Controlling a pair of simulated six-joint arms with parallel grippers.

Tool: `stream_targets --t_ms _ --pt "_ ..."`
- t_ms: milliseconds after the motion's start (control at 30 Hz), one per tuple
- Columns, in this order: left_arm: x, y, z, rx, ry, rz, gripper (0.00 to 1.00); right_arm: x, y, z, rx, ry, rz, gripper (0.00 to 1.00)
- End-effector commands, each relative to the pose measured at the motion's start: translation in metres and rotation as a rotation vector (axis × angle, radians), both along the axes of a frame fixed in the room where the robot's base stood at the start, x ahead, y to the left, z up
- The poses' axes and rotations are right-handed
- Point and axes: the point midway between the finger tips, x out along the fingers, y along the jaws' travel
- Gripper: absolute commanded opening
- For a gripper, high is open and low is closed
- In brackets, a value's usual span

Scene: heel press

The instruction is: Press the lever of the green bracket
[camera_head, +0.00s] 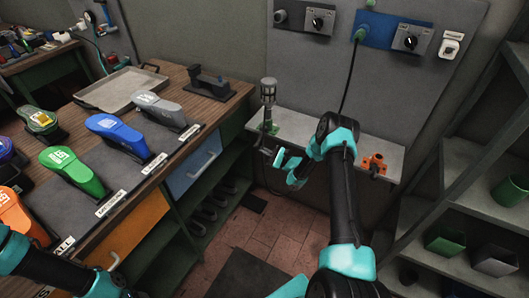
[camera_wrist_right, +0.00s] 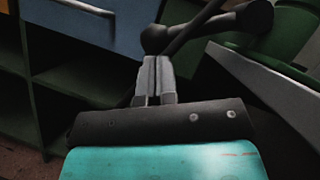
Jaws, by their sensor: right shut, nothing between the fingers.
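The green bracket (camera_head: 274,128) sits on the grey wall ledge in the head view, with a grey cylindrical part standing above it. In the right wrist view its green body (camera_wrist_right: 297,22) shows at the upper right, and a black lever (camera_wrist_right: 205,28) with a rounded end crosses just beyond the fingers. My right gripper (camera_head: 266,151) is in front of the ledge, beside and slightly below the bracket. Its grey fingers (camera_wrist_right: 154,78) are shut and empty, close to the lever; I cannot tell whether they touch. My left arm enters at the lower left; its gripper is out of view.
An orange bracket (camera_head: 374,165) sits farther right on the grey ledge (camera_head: 340,149). The workbench (camera_head: 213,112) on the left carries several coloured shoe-like objects and a metal tray (camera_head: 121,88). A shelf (camera_head: 467,189) with bins stands at right.

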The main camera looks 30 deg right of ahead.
Motion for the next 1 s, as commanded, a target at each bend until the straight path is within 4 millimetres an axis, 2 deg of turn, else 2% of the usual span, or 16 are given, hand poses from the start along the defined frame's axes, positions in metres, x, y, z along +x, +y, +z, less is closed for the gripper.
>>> stream_targets --t_ms 1000 --pt "0.0 0.0 0.0 0.0 0.0 0.0 0.61 -0.006 0.01 0.01 0.0 -0.001 0.001 0.0"
